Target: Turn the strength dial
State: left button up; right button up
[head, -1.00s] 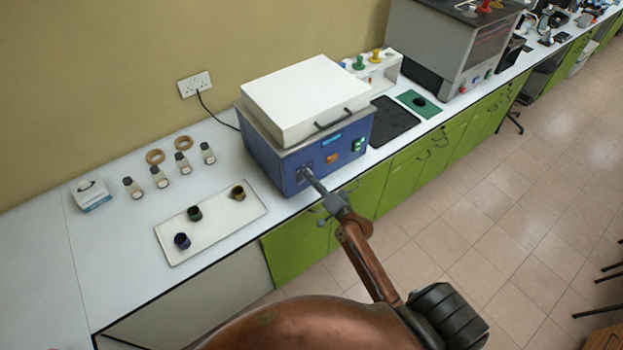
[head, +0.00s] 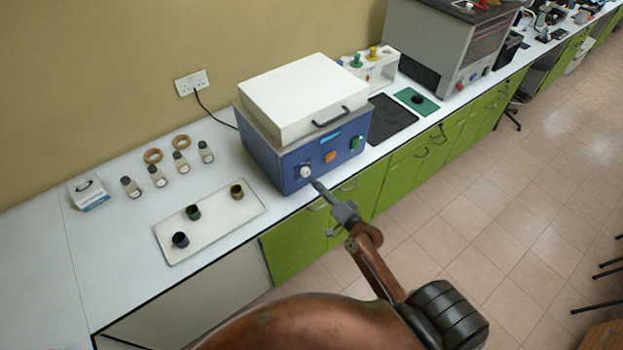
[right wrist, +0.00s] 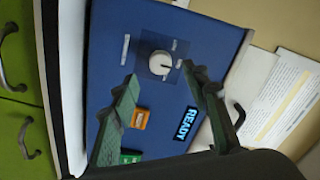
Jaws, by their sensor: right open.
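The strength dial is a round white knob (head: 305,172) on the left part of the blue front panel of a box-shaped machine (head: 290,181) with a white lid. In the right wrist view the dial (right wrist: 160,63) sits on a dark square plate with a pale pointer mark. My right gripper (head: 315,183) is just in front of the dial and apart from it. In the right wrist view its two green-padded fingers (right wrist: 160,84) are spread open with nothing between them. My left gripper is not in view.
The panel also has an orange switch (head: 330,157), a green switch (head: 357,143) and a screen reading READY (right wrist: 186,124). A tray (head: 215,229) with three small cups lies left of the machine. A dark mat (head: 388,121) lies to its right.

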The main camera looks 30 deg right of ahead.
jog(key=s, duration=0.6)
jog(key=shift+s+d, duration=0.25)
jog(key=shift+s, duration=0.15)
jog(key=s+f+n+g+b, duration=0.1)
jog(key=s+f+n+g, duration=0.2)
jog(key=f, duration=1.1)
jog(key=s+f+g+h+b, duration=0.1)
jog(key=s+f+g, duration=0.35)
jog(key=f, duration=0.85)
jog(key=s+f+n+g+b, duration=0.15)
jog(key=s+f, duration=0.45)
jog(key=f, duration=0.8)
jog(key=s+a+f+n+g, duration=0.1)
jog(key=s+f+n+g, duration=0.1)
jog(key=s+f, duration=0.5)
jog(key=s+a+f+n+g+b, duration=0.1)
jog(key=s+a+f+n+g, duration=0.1)
jog(key=s+f, duration=0.6)
jog(key=s+a+f+n+g+b, duration=0.1)
jog(key=s+f+n+g, duration=0.3)
jog(key=s, duration=1.2)
notch_tip(320, 180, down, 4)
jog(key=shift+s+a+f, duration=0.1)
jog(key=shift+s+a, duration=0.3)
jog(key=shift+a, duration=0.2)
